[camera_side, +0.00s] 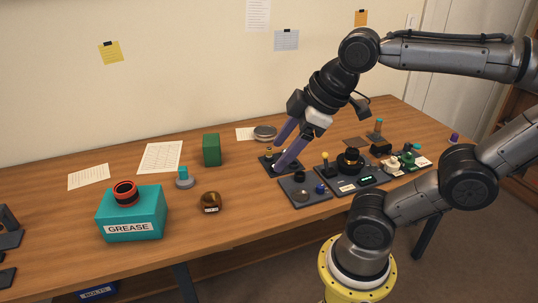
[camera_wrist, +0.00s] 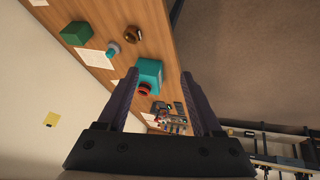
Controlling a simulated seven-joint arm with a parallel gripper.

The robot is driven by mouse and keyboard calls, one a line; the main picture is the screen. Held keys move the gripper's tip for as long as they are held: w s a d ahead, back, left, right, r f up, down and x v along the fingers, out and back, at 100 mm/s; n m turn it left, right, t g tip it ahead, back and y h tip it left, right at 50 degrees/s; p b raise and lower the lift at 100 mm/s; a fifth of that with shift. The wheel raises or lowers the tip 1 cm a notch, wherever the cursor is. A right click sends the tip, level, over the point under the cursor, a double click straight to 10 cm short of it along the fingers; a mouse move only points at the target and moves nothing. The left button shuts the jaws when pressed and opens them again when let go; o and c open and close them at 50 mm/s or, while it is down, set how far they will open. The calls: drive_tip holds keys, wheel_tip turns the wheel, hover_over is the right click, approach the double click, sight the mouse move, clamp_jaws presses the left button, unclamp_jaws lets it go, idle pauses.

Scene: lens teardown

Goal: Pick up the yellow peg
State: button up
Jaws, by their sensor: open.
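A peg with a yellow top (camera_side: 325,156) stands upright on a dark plate right of my gripper in the side view. My gripper (camera_side: 277,156) is open, its two purple fingers angled down and left over a small dark plate (camera_side: 286,168). A small dark piece with a yellowish part (camera_side: 268,150) shows by the fingertips; I cannot tell whether it is a peg or whether it lies between the fingers. In the wrist view the spread fingers (camera_wrist: 160,73) have nothing visibly held, and I cannot make out a yellow peg there.
Dark plates with lens parts (camera_side: 350,185) crowd the table to the right. A teal grease box (camera_side: 132,218) with a red ring, a brown jar (camera_side: 210,202), a teal-topped knob (camera_side: 184,180) and a green block (camera_side: 211,149) stand to the left.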

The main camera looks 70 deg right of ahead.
drive_tip(key=w+d+r+n+g+h, duration=0.1)
drive_tip(key=w+d+r+n, duration=0.15)
drive_tip(key=w, duration=0.35)
drive_tip(key=w+d+r+n, duration=0.2)
drive_tip(key=w+d+r, duration=0.15)
drive_tip(key=w, duration=0.25)
drive_tip(key=g+y, duration=0.1)
drive_tip(key=g, duration=0.4)
hover_over(269, 148)
drive_tip(key=shift+m, duration=0.35)
drive_tip(key=f, duration=2.9)
drive_tip(key=shift+s, duration=0.3)
drive_tip(key=shift+w+a+f, duration=0.1)
drive_tip(key=shift+w+f, duration=0.05)
drive_tip(key=shift+f, duration=1.2)
drive_tip(key=shift+w+f, duration=0.1)
drive_tip(key=shift+f, duration=1.25)
clamp_jaws()
